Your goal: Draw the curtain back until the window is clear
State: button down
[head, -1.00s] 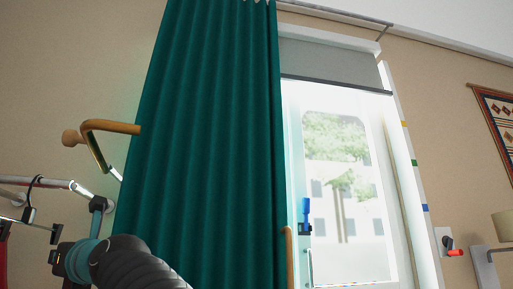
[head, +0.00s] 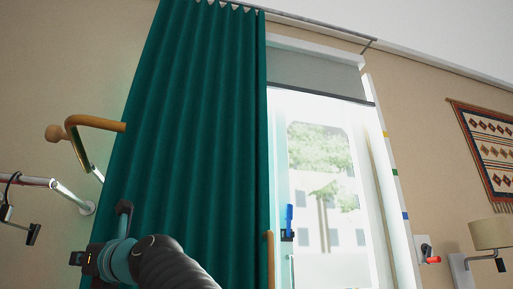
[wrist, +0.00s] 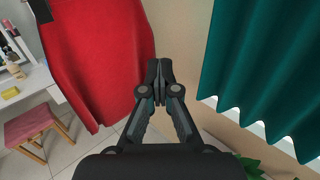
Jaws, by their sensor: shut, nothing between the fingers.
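The green curtain (head: 195,130) hangs in pleats from a rail and is gathered at the left of the window (head: 325,185). The bright glass shows to the right of the curtain's edge. In the wrist view the curtain's lower part (wrist: 262,75) hangs at the right, with its hem above the floor. In the head view my wrist is low, in front of the curtain's lower left; the fingertips are hard to make out there.
A wooden-ended hook (head: 85,130) juts from the wall left of the curtain. A clothes rail (head: 50,183) is at the far left. A red garment (wrist: 98,55) hangs close left of my gripper, with a pink stool (wrist: 32,125) beyond. A lamp (head: 490,235) is at the right.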

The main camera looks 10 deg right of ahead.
aim_at(270, 266)
jog(key=w+d+p, duration=0.1)
jog(key=w+d, duration=0.4)
jog(key=d, duration=0.6)
jog(key=w+d+p, duration=0.2)
jog(key=w+d, duration=0.3)
jog(key=d, duration=0.6)
jog(key=w+d+p, duration=0.1)
jog(key=w+d, duration=0.4)
jog(key=d, duration=0.6)
jog(key=shift+d, duration=0.2)
dwell(1.4)
dwell(0.4)
jog(key=c, duration=1.9)
grip_release()
jog(key=o, duration=1.1)
jog(key=shift+v, duration=4)
